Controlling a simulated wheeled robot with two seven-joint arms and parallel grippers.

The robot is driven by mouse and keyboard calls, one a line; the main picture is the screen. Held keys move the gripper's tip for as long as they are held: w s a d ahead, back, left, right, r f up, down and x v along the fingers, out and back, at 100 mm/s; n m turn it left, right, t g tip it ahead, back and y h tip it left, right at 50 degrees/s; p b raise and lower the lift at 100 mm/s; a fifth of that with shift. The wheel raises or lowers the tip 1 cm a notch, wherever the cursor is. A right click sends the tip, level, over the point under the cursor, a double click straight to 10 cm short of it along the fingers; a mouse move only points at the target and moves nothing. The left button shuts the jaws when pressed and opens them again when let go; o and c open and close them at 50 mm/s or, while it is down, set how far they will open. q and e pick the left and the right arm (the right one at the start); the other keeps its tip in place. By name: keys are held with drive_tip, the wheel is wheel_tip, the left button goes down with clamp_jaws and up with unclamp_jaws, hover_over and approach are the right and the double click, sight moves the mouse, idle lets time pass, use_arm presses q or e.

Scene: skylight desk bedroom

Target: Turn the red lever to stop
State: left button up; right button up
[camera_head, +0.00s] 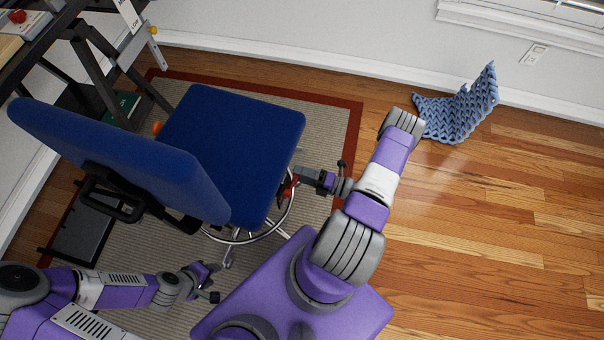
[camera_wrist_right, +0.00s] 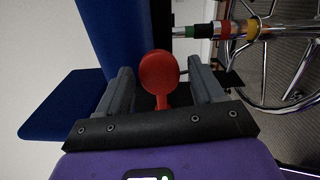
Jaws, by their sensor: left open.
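A red lever (camera_wrist_right: 158,72) with a rounded head and a narrow stem stands between the fingers of my right gripper in the right wrist view. A gap shows on each side of it, so the fingers are apart. In the head view the red lever (camera_head: 287,189) is a small red shape beside the right edge of the blue seat, with my right gripper (camera_head: 296,180) at it. My left gripper (camera_head: 213,281) is open and empty, low over the rug, left of my purple body and apart from the lever.
A blue chair (camera_head: 232,137) with a metal foot ring stands on a red-bordered rug (camera_head: 335,125). A dark desk frame (camera_head: 95,75) is at upper left. Bare wooden floor (camera_head: 500,230) lies right.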

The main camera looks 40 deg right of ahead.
drive_tip(key=shift+o, duration=0.3)
drive_tip(key=p+v, duration=0.1)
drive_tip(key=v, duration=0.6)
drive_tip(key=shift+s, duration=0.25)
idle(0.3)
